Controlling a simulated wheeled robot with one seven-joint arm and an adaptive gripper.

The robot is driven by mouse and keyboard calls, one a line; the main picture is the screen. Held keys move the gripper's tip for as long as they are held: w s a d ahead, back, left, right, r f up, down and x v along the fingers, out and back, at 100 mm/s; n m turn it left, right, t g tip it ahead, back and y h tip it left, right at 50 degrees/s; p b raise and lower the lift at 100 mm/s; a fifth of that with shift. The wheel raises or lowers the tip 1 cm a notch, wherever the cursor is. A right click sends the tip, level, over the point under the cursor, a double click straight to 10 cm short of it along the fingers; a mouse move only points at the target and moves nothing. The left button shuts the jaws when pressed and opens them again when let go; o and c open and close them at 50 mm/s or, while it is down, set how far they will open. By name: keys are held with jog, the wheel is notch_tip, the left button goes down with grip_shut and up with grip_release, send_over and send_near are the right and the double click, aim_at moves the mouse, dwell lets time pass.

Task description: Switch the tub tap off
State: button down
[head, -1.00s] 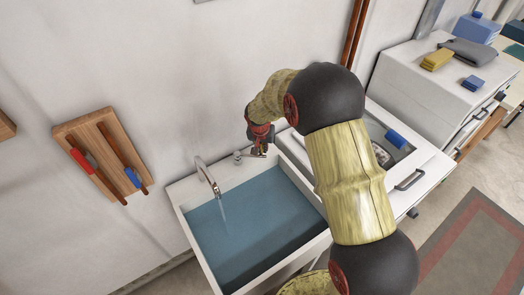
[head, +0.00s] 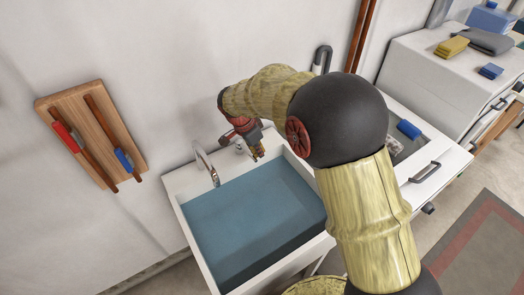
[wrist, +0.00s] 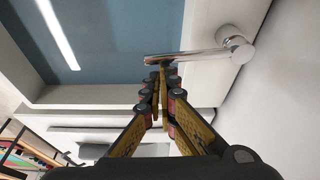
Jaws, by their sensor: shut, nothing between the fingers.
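The tap lever (wrist: 190,54) is a thin chrome bar reaching out from a round base (wrist: 236,46) on the rim. My gripper (head: 257,153) is above the back rim, right of the spout. In the wrist view my gripper (wrist: 161,72) is shut and empty, its fingertips at the free end of the lever. I cannot tell if they touch it. In the head view my gripper mostly hides the lever.
A wooden wall rack (head: 92,130) with red and blue handled tools hangs left of the tub. A white unit with a dark handle (head: 425,172) stands close on the right. A white cabinet (head: 430,75) bears folded cloths. The wall is close behind the tub.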

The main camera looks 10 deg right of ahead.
jog(key=shift+s+a, duration=0.2)
jog(key=shift+a, duration=0.05)
dwell(0.4)
jog(key=shift+d+f, duration=0.1)
notch_tip(320, 180, up, 9)
jog(key=p, duration=0.1)
jog(key=shift+w+d+f+p, duration=0.15)
jog(key=shift+d+p, duration=0.15)
jog(key=shift+d, duration=0.1)
dwell(0.7)
